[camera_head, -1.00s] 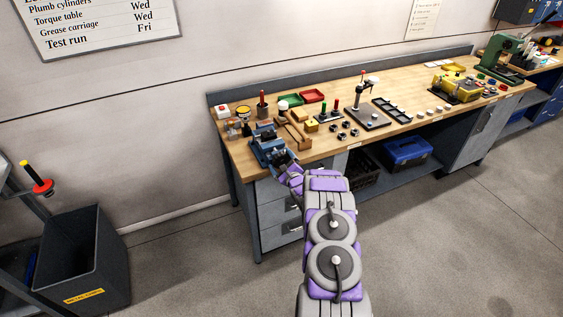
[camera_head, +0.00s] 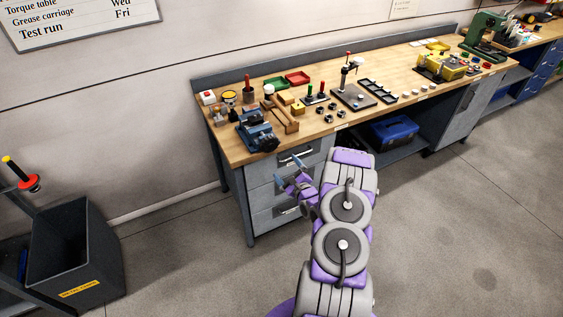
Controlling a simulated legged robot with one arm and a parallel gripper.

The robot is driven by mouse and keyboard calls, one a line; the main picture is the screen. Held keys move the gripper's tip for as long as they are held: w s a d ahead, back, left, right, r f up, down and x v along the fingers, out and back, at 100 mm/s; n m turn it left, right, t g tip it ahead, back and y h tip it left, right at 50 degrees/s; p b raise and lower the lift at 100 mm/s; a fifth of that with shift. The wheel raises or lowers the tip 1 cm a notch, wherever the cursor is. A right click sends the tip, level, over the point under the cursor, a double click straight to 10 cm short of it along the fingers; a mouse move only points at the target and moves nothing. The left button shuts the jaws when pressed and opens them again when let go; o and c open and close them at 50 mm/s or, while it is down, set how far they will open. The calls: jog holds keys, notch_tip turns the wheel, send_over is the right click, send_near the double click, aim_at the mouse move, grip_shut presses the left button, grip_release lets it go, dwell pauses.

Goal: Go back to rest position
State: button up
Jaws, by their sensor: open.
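My gripper (camera_head: 287,172) is open in the head view, in front of the workbench's left drawers (camera_head: 283,184). It is small in view, and I see nothing between its fingers. My purple and grey arm (camera_head: 345,225) is folded low in front of the bench, with its links rising from the bottom of the picture. The blue vise (camera_head: 257,134) sits at the front left corner of the bench top, above and apart from my gripper.
The wooden workbench (camera_head: 405,88) holds trays, small parts, a drill stand (camera_head: 349,82) and a yellow machine (camera_head: 440,67). A blue toolbox (camera_head: 393,132) is on its lower shelf. A dark scrap bin (camera_head: 92,288) stands at left. Grey floor is clear at right.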

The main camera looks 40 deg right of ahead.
jog(key=shift+s+a, duration=0.2)
jog(key=shift+s, duration=0.45)
jog(key=w+a+r+n+g+y+b, duration=0.2)
jog(key=w+a+r+n+g, duration=0.35)
jog(key=n, duration=0.35)
jog(key=s+a+r+n+g+b, duration=0.1)
jog(key=s+a+r+n+g, duration=0.35)
jog(key=a+r+n, duration=0.4)
jog(key=s+a+r+n+g+b, duration=0.1)
jog(key=s+a+r+n+g, duration=0.2)
jog(key=s+a, duration=0.5)
jog(key=s+a+r+n+g+y+b, duration=0.1)
jog(key=s+a+n, duration=0.4)
jog(key=s, duration=1.2)
jog(key=s+a+r+n+g+y+b, duration=0.1)
jog(key=s+a+r+n+g, duration=0.3)
jog(key=s+a, duration=0.8)
jog(key=shift+s+r+n+g, duration=0.2)
jog(key=shift+r+n+g, duration=0.1)
jog(key=shift+n+g, duration=0.25)
